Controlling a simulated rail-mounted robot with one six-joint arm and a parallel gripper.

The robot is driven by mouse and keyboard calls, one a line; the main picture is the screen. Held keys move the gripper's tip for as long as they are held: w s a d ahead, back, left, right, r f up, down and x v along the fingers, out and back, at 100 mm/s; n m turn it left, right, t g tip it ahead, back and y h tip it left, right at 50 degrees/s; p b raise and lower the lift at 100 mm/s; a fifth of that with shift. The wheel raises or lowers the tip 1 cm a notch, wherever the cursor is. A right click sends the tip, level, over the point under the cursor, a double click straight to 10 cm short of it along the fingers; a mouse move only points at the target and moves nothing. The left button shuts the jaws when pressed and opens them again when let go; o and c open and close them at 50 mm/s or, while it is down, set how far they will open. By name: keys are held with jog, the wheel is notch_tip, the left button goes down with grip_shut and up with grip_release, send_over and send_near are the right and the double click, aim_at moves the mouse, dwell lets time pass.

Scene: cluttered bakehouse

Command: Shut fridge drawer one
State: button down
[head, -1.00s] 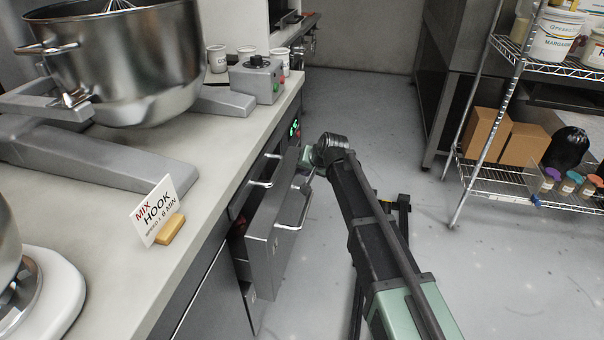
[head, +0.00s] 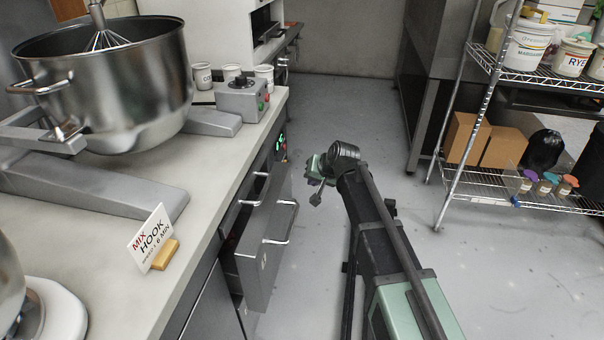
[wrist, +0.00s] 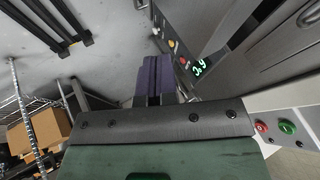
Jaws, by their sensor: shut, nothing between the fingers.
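A grey fridge drawer (head: 265,250) under the counter stands pulled out, with a bar handle (head: 287,232) on its front. Another front with a bar handle (head: 258,188) is beside it. No drawer number is readable. In the wrist view, a metal front with a handle (wrist: 309,17) shows at upper right, beside a dark gap and a lit green display (wrist: 200,67). My gripper (wrist: 158,62) has its purple fingers together and empty, over the floor in front of the fridge. In the head view, my wrist is right of the drawer, apart from it; the fingertips are hard to make out.
The counter (head: 190,225) on the left carries a mixer bowl (head: 120,80), a control box (head: 243,98) and a sign (head: 152,238). A wire shelf (head: 530,198) with boxes and tubs stands at right. The floor (head: 345,110) between is clear.

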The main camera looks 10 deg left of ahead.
jog(key=d+f+m+b, duration=0.1)
jog(key=d+f+b, duration=0.55)
jog(key=b, duration=0.25)
jog(key=g+y+b, duration=0.4)
jog(key=y+b, duration=0.9)
jog(key=b, duration=0.1)
send_near(278, 211)
jog(key=a, duration=0.7)
jog(key=shift+w+a, duration=0.25)
jog(key=shift+w, duration=0.05)
